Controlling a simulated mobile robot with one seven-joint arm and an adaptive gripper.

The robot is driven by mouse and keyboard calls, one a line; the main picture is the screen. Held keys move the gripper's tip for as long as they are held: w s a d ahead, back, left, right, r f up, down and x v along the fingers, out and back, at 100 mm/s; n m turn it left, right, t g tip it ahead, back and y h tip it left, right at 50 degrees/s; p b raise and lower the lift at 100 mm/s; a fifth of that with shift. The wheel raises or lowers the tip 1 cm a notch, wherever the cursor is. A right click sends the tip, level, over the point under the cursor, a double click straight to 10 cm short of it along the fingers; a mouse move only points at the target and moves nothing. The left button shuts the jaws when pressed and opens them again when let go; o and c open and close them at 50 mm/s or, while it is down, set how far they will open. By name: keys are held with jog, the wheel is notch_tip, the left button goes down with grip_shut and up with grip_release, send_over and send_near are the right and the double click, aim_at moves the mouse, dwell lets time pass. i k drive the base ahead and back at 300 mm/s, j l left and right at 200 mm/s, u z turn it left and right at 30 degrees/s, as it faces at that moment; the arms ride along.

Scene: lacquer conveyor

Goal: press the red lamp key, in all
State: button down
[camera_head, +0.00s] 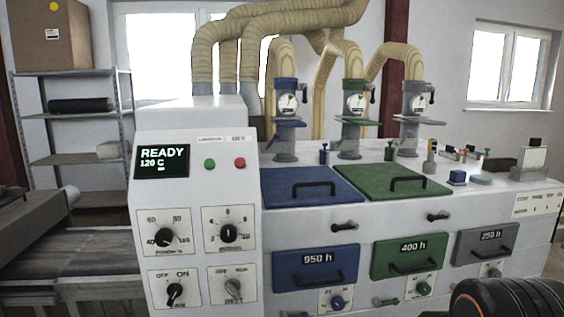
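The red key (239,163) is a small round button on the sloped face of the white control cabinet (200,190). It sits right of a green round button (209,164), with small labels above the pair that are hard to read. The display (162,160) to the left of them reads READY and 120 C. Nothing covers the red key. My gripper's fingers are not visible; only a dark rounded part with an orange ring shows at the bottom right corner, well away from the key.
Several dials, including a lower one marked OFF/ON (175,293), lie below the buttons. Blue (312,186) and green (392,182) lids with black handles cover the machine top at right. A conveyor (70,262) is at left. Space before the button panel looks clear.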

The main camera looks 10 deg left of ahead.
aim_at(240, 162)
jog(key=j+z, duration=0.1)
jog(key=j, duration=0.35)
jog(key=k+j+z, duration=0.15)
jog(key=j, duration=0.25)
jog(key=j+z, duration=0.1)
jog(key=j, duration=0.3)
jog(key=k+j+z, duration=0.1)
jog(key=j, duration=0.3)
jog(key=k+j+z, duration=0.15)
jog(key=j, duration=0.25)
jog(key=k+j+z, duration=0.1)
jog(key=j, duration=0.3)
jog(key=k+l+z, duration=0.2)
jog(key=j, duration=0.3)
jog(key=i+l+u, duration=0.2)
jog(key=k+j, duration=0.05)
jog(key=j, duration=0.05)
